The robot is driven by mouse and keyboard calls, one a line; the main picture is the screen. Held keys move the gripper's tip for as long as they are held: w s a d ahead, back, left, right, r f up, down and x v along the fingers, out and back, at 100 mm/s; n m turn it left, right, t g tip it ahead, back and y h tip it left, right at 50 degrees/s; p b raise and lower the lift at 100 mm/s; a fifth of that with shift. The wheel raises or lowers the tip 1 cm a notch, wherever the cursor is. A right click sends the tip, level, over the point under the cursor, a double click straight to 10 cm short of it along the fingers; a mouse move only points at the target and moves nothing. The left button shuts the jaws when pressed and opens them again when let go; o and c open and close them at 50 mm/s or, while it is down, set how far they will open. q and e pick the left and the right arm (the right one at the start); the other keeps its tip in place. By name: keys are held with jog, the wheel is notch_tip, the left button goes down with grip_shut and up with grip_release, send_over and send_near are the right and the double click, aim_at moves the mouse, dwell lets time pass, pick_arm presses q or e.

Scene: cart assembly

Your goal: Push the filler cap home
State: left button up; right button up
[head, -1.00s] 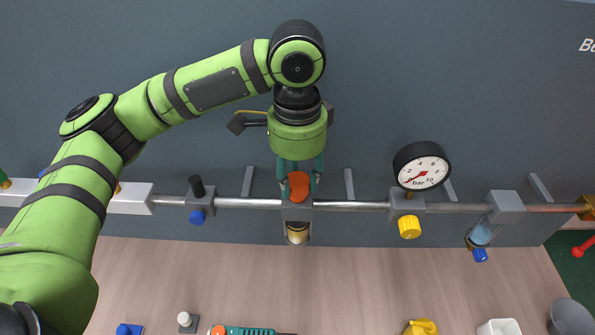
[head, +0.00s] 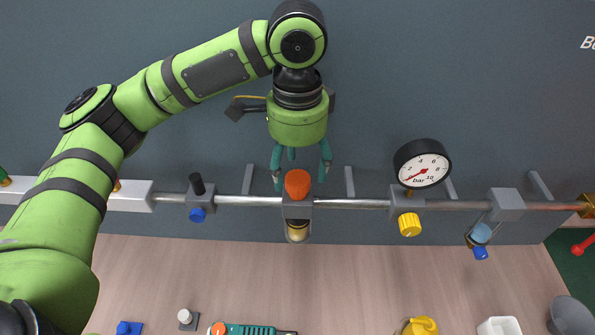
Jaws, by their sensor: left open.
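The orange-red filler cap (head: 298,184) sits on top of the grey block (head: 297,207) on the horizontal pipe in the head view. A glass bowl with amber content (head: 297,230) hangs below that block. My left gripper (head: 302,178) points down from above, its teal fingers spread open on both sides of the cap and apart from it. The cap's top and front show clearly. Whether it is fully seated in the block cannot be told. My right gripper is not in view.
To the right on the pipe are a dial gauge (head: 422,165) with a yellow knob (head: 409,224) and another block (head: 507,205). To the left is a block with a blue knob (head: 197,215). Tools and a yellow can (head: 420,327) lie on the wooden bench (head: 340,275).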

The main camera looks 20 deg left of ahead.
pick_arm(q)
notch_tip(320, 180, up, 10)
dwell(0.3)
jog(key=shift+f, duration=0.1)
